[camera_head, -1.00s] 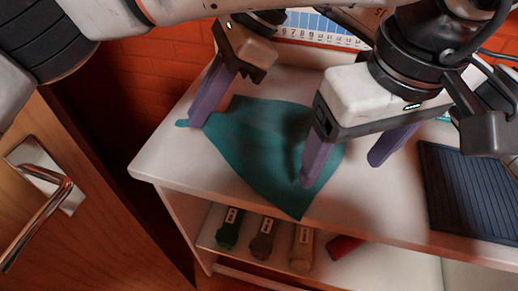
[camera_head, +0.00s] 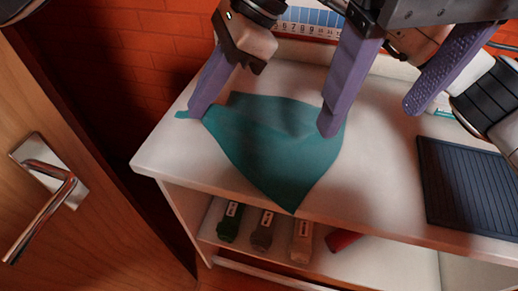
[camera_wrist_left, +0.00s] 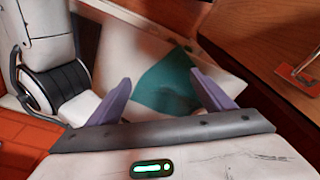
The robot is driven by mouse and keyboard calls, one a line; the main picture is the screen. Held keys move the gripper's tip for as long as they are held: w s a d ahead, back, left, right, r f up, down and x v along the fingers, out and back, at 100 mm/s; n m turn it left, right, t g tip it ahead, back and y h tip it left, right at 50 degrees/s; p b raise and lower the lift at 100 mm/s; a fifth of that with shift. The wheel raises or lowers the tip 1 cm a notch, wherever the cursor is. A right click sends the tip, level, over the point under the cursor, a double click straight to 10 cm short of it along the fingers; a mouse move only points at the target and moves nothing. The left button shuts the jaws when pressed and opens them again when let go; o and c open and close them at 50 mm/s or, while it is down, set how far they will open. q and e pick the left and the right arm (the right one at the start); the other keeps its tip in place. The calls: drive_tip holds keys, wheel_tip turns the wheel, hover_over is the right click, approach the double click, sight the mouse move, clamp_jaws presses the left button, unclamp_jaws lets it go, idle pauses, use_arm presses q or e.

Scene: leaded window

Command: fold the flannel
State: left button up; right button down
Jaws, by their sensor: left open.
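The teal flannel (camera_head: 275,145) lies on the white top of the shelf unit, with one point hanging at the front edge. It also shows in the left wrist view (camera_wrist_left: 163,82), beyond and between my left fingers.
A dark ribbed panel (camera_head: 470,190) lies right of the flannel. Several bottles, one of them green (camera_head: 230,222), and a red item (camera_head: 343,240) are on the shelf below. A wooden door with a metal handle (camera_head: 52,180) stands at left. A calendar (camera_head: 312,20) is behind.

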use_arm(q)
drive_tip(key=shift+s+r, duration=0.1)
drive_tip(key=shift+r, duration=0.65)
use_arm(e)
drive_tip(key=shift+r, duration=0.1)
drive_tip(key=c, duration=1.3)
unclamp_jaws()
drive_tip(key=shift+o, duration=0.5)
drive_tip(key=o, duration=0.6)
drive_tip(key=shift+c, duration=0.2)
